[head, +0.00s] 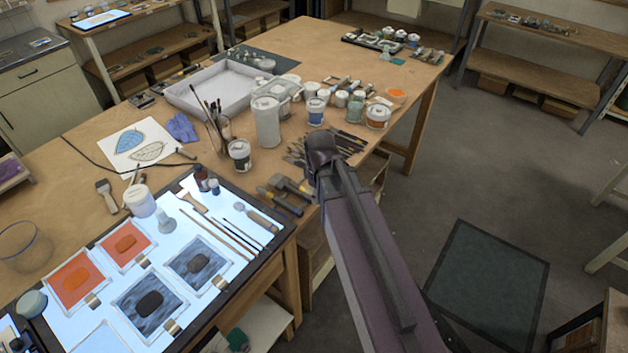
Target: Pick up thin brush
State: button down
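Several slender handled tools lie on the lit panel (186,215) at the front left. A thin dark-tipped brush (240,238) lies there beside longer pale wooden sticks (218,235). I cannot tell for certain which is the thin brush meant. More brushes stand upright in a jar (212,112) at the table's middle. My arm reaches in from the lower right and its dark rounded end covers part of the table's front edge. No gripper fingers show, and the lit panel's tools are apart from my arm.
Orange and grey glass panes (76,281) lie on the lit panel. A wide brush (196,200), dark-handled tools (280,200) and a white jar (140,200) are close by. Paint cans (378,116) and a grey tray (215,88) stand farther back. The floor at right is mostly clear.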

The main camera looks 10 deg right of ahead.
jog(key=shift+s+r, duration=0.15)
jog(key=shift+s, duration=1.85)
jog(key=shift+a, duration=0.1)
